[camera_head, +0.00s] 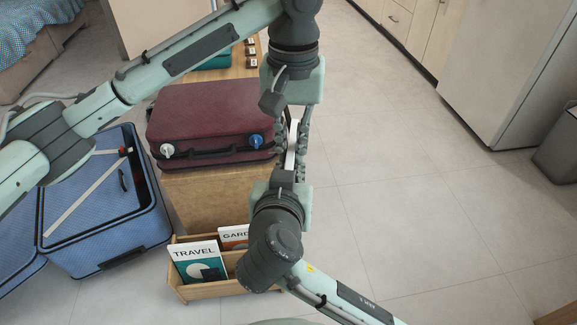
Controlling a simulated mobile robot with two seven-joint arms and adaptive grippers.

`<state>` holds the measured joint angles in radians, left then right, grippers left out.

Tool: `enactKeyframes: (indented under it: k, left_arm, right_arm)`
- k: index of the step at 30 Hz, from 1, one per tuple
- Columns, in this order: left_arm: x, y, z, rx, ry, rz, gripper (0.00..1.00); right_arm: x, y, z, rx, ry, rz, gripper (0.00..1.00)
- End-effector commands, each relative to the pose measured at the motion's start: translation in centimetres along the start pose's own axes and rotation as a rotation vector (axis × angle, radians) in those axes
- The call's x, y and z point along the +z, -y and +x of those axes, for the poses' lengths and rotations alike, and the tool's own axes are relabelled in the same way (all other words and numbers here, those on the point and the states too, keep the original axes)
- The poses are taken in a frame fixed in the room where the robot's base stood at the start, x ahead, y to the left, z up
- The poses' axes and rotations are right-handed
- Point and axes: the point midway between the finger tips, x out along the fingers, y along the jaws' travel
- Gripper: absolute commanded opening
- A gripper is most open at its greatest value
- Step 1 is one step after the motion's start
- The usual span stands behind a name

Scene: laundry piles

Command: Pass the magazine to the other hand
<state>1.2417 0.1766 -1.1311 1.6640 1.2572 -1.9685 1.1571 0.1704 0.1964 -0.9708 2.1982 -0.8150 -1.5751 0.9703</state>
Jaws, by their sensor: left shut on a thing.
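The magazine (291,146) shows as a narrow white strip, nearly edge-on, between my two grippers in the head view. My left gripper (292,130) points down from the top and is shut on it. My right gripper (288,168) comes up from below, facing the left one, with its fingers close around or beside the lower end of the strip. The fingers overlap in the picture, so I cannot tell whether the right one grips it. The magazine's cover is hidden.
A maroon suitcase (205,112) lies on a wooden bench (205,190). A wooden rack (205,291) below holds a TRAVEL magazine (197,257) and another one. An open blue suitcase (110,222) is at left. Floor at right (420,215) is clear.

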Motion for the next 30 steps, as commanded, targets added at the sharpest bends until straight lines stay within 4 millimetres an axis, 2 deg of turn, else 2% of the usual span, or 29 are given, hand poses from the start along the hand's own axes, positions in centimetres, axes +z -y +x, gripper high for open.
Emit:
enactKeyframes:
  k: [4,5,10,20,23,30]
  left_arm:
    - [0.0,-0.6,-0.1,0.016,-0.005,0.009,0.00]
    - [0.0,-0.7,-0.1,0.017,-0.005,0.009,0.14]
    - [0.0,-0.6,-0.1,0.015,-0.004,0.009,0.35]
    - [0.0,-0.4,-0.4,0.011,-0.004,0.006,0.35]
    - [0.0,-0.4,-1.5,0.011,-0.004,0.006,0.35]
    - [-0.1,-0.3,-6.6,0.009,-0.009,0.005,0.35]
  right_arm:
    - [-0.1,0.6,-0.3,-0.021,-0.002,0.000,0.00]
    - [-0.2,0.7,-0.3,-0.022,-0.004,0.001,0.00]
    - [-0.2,0.7,-0.3,-0.023,-0.004,0.001,0.00]
    - [-0.2,0.4,-0.2,-0.015,-0.003,0.001,0.00]
    - [-0.2,0.4,-0.2,-0.013,-0.003,0.001,0.00]
    - [-0.1,0.4,-0.2,-0.012,-0.003,0.001,0.00]
